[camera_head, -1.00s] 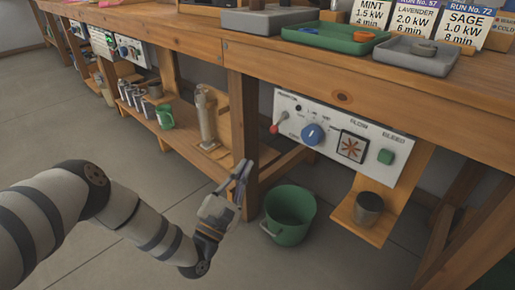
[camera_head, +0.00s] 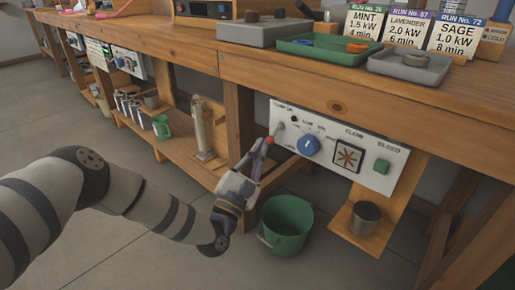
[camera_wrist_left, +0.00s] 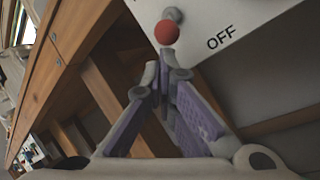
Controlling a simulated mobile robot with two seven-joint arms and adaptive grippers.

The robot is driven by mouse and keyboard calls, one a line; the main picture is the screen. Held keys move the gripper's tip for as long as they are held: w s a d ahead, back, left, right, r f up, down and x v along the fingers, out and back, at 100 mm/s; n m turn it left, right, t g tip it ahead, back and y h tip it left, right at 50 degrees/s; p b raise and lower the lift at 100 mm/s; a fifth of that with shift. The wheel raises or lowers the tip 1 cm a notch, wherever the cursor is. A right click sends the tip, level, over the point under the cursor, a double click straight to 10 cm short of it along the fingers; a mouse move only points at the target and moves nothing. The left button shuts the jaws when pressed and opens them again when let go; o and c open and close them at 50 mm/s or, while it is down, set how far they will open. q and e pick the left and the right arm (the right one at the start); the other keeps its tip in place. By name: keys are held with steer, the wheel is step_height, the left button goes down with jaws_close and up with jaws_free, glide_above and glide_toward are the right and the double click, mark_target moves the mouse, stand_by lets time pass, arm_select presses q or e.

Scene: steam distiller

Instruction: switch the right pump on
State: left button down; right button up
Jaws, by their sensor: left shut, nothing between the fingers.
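The white pump panel (camera_head: 340,143) hangs under the bench. It carries a toggle lever with a red ball tip (camera_head: 269,140), angled down to the lower left, a blue knob (camera_head: 308,145), a flow window (camera_head: 348,155) and a green bleed button (camera_head: 381,166). My left gripper (camera_head: 263,146) is shut and empty, its fingertips right at the red tip, partly covering it. In the left wrist view the red ball (camera_wrist_left: 167,32) shows just beyond the closed fingertips (camera_wrist_left: 163,68), with "OFF" printed beside it. I cannot tell whether they touch. My right gripper is not in view.
A green bucket (camera_head: 286,226) stands on the floor below the panel. A metal cup (camera_head: 365,217) sits on a small wooden shelf to its right. A bench leg (camera_head: 239,125) is close left of my gripper. The bench top overhangs the panel.

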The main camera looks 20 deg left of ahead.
arm_select(q)
steer(key=shift+s+r+g+p, duration=0.15)
steer(key=shift+r+g+p, duration=0.2)
steer(key=shift+p, duration=0.35)
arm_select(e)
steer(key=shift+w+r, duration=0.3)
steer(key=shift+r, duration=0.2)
arm_select(q)
steer(key=shift+g+p, duration=0.25)
steer(key=shift+p, duration=0.05)
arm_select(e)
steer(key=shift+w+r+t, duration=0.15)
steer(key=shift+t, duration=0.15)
